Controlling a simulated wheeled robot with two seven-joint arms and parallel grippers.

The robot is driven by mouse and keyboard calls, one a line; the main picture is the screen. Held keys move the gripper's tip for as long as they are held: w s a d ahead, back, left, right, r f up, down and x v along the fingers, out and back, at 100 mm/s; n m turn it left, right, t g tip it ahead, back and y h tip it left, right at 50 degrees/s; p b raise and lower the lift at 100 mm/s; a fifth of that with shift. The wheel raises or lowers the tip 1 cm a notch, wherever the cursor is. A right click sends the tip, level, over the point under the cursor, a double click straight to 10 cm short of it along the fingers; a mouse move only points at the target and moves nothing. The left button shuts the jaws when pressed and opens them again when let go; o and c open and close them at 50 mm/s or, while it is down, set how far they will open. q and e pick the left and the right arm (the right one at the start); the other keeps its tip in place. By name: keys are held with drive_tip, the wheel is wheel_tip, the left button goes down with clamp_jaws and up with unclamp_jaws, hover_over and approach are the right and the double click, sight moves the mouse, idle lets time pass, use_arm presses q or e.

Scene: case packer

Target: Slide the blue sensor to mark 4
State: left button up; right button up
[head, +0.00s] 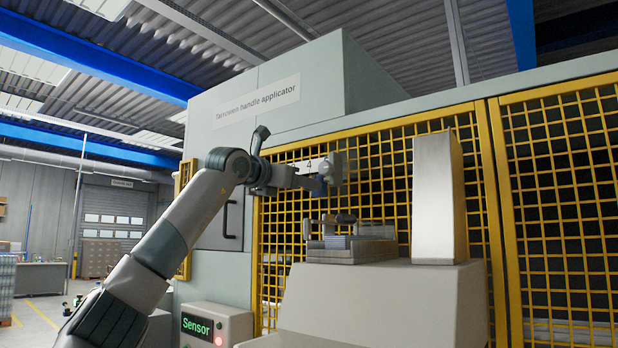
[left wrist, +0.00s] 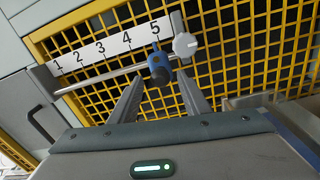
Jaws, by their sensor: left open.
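The blue sensor (left wrist: 159,68) sits on a thin rail (left wrist: 100,79) below the white scale plate (left wrist: 90,52) marked 1 to 5, just under mark 5. Mark 4 (left wrist: 127,38) is to its left. A pale knob (left wrist: 185,45) is at its right. My left gripper (left wrist: 160,77) is open, with one finger on each side of the sensor in the picture; I cannot tell whether either touches it. In the head view the sensor (head: 319,188) shows small at the end of my left arm, and the arm hides part of the scale. My right gripper is out of view.
Yellow mesh guarding (head: 380,150) stands behind the rail. A grey machine housing (head: 390,300) with a metal column (head: 438,200) is at the right. A box with a green "Sensor" display (head: 197,326) and a red light is below my arm.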

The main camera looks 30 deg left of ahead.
use_arm(q)
drive_tip(key=shift+w+r+p, duration=0.15)
drive_tip(key=shift+w+p, duration=0.35)
drive_tip(key=shift+w, duration=1.2)
